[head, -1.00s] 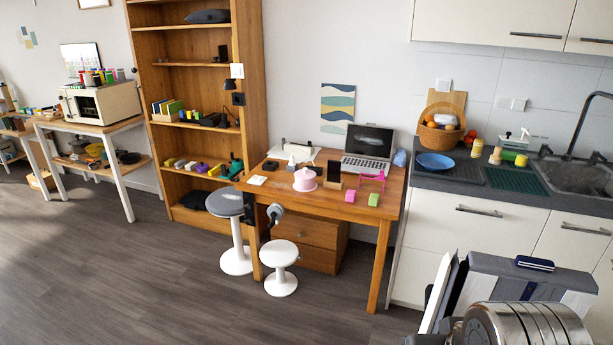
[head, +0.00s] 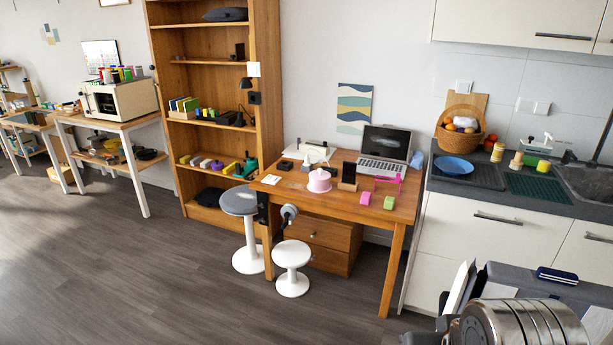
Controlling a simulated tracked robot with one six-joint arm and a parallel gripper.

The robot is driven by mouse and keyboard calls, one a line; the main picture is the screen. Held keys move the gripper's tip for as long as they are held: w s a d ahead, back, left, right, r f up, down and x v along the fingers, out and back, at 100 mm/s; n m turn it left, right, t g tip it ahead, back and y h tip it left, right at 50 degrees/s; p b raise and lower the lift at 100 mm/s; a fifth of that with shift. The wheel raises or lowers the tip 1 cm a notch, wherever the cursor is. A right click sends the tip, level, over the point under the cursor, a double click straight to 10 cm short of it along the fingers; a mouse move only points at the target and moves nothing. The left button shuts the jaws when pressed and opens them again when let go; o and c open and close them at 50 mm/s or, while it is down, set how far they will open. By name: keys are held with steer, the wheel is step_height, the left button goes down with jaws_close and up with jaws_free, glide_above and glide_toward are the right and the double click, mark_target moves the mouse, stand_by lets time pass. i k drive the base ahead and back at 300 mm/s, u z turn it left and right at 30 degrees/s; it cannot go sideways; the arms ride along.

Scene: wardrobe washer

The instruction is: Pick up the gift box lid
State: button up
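A round pink box (head: 319,184) with a pink top and a small knob stands on the wooden desk (head: 345,205). It looks like the gift box with its lid on, but it is too small to be sure or to see the seam between lid and box. It stands upright near the front left part of the desk.
A black upright stand (head: 348,176), a laptop (head: 383,150), a pink block (head: 365,199) and a green block (head: 389,202) share the desk. Two stools, one grey-topped (head: 239,202) and one white (head: 292,255), stand before it. Open floor lies at left.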

mark_target(319, 174)
steer(key=u, duration=0.35)
steer(key=i, duration=0.6)
steer(key=u, duration=0.8)
steer(key=i, duration=0.75)
steer(key=u, duration=0.35)
steer(key=i, duration=1.65)
steer(key=z, duration=0.7)
steer(key=i, duration=0.7)
steer(key=z, duration=0.4)
